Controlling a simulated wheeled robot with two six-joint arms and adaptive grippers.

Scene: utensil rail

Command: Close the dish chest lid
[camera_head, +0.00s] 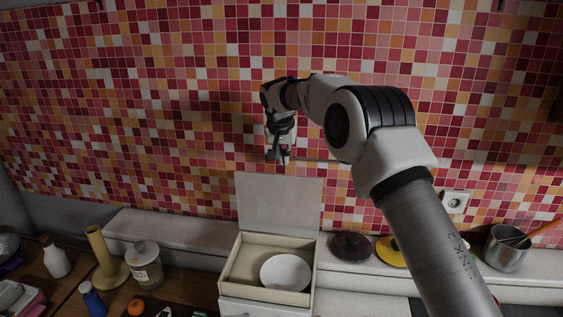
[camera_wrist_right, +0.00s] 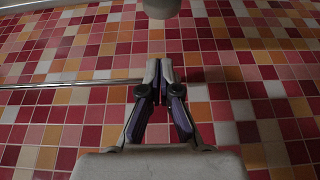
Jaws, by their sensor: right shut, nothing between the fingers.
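The dish chest (camera_head: 237,265) is a cream box on the counter at the bottom centre of the head view. Its lid (camera_head: 279,203) stands upright at the back, so the chest is open. A white plate or bowl (camera_head: 286,271) lies inside, toward the right. My right gripper (camera_head: 279,155) is above the lid's top edge, in front of the tiled wall and apart from the lid. In the right wrist view its fingers (camera_wrist_right: 161,75) are together with nothing between them. Neither chest nor lid shows in that view. My left gripper is not in view.
A thin metal rail (camera_wrist_right: 70,84) runs along the tiled wall near my right gripper. Left of the chest stand a jar (camera_head: 144,265), a paper-roll holder (camera_head: 103,252) and bottles. A dark lid (camera_head: 350,246) and a steel pot (camera_head: 506,250) are on the right.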

